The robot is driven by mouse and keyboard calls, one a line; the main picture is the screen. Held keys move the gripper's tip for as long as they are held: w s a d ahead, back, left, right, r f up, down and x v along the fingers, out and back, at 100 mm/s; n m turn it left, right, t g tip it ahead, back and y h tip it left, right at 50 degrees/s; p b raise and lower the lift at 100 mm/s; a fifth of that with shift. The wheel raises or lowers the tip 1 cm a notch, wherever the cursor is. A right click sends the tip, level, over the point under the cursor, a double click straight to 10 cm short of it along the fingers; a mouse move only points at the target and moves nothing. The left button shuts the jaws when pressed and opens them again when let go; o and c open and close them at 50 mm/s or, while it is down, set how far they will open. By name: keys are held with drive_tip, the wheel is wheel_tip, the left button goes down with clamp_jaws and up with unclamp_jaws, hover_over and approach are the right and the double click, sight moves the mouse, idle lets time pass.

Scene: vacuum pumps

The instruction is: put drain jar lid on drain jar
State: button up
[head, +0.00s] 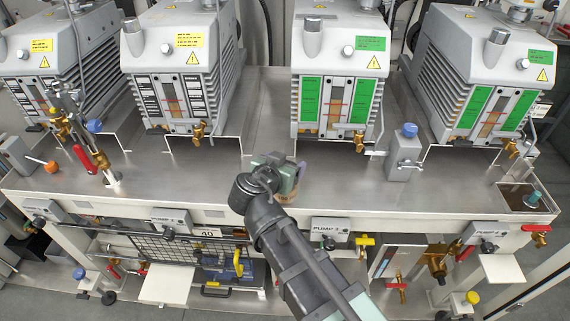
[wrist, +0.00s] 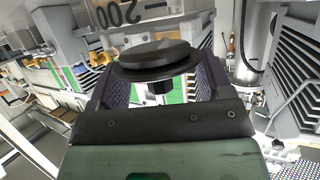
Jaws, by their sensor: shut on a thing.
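My gripper (head: 280,172) is over the front part of the steel bench top, near the middle of the head view. In the wrist view, a round black lid (wrist: 155,60) with a raised centre sits between the two dark fingers of my gripper (wrist: 158,88), which is shut on it. The lid cannot be made out in the head view. A small amber-brown round thing (head: 289,195) shows just below my gripper at the bench's front edge. It may be the drain jar, but my gripper and arm cover most of it.
Several grey vacuum pumps (head: 338,75) stand along the back of the bench (head: 240,180). Brass valves (head: 103,160) with a red handle rise at the left. A grey block with a blue knob (head: 409,131) stands right of my gripper. Bare bench lies left of my gripper.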

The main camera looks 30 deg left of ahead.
drive_tip(key=shift+f+b, duration=0.65)
drive_tip(key=shift+f, duration=0.05)
drive_tip(key=o, duration=0.9)
drive_tip(key=shift+o, duration=0.2)
drive_tip(key=p+v, duration=0.4)
drive_tip(key=v, duration=0.6)
drive_tip(key=shift+s, duration=0.4)
drive_tip(key=shift+d, duration=0.1)
